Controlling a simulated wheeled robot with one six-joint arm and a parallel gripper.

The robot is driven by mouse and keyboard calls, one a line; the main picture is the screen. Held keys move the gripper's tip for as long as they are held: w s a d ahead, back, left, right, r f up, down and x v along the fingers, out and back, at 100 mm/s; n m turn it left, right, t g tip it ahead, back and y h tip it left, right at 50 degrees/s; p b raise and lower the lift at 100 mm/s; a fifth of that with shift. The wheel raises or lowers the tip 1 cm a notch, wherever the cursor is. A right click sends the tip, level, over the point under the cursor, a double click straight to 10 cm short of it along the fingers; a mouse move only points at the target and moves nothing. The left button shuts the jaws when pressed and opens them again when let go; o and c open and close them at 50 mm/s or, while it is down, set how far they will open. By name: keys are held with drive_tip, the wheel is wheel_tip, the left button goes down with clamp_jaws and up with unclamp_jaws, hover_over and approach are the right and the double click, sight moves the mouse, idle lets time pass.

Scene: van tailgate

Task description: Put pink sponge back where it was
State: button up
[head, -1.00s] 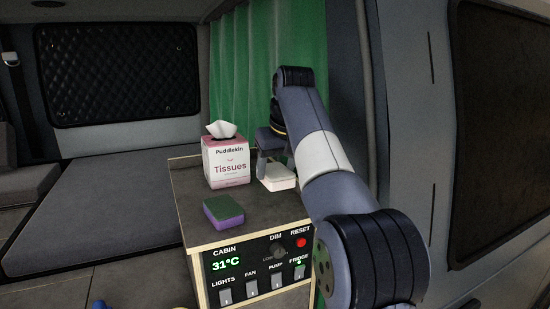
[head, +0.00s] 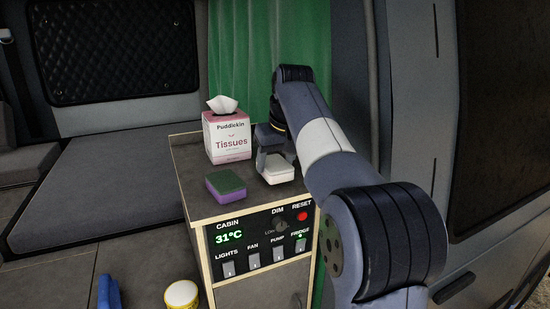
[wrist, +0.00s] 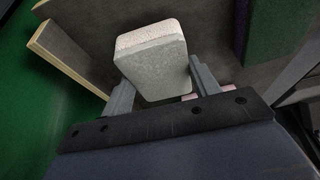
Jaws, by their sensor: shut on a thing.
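The pink sponge (head: 277,170) is a block with a pale grey-white face and a thin pinkish layer. It is above the right part of the cabinet top (head: 198,160), right of the purple sponge. My gripper (head: 273,155) is shut on it. In the wrist view the pink sponge (wrist: 153,62) sits between the two fingers of my gripper (wrist: 162,84), pale face toward the camera. I cannot tell whether its underside touches the cabinet top.
A purple sponge with a green top (head: 226,187) lies near the cabinet's front left. A tissue box (head: 228,140) stands behind it. The switch panel (head: 262,243) is on the cabinet front. A green curtain (head: 240,60) hangs behind. A yellow-and-white tub (head: 181,296) is low in front.

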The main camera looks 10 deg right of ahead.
drive_tip(key=shift+f+b, duration=0.3)
drive_tip(key=shift+f, duration=0.3)
drive_tip(key=o, duration=1)
drive_tip(key=shift+c, duration=0.2)
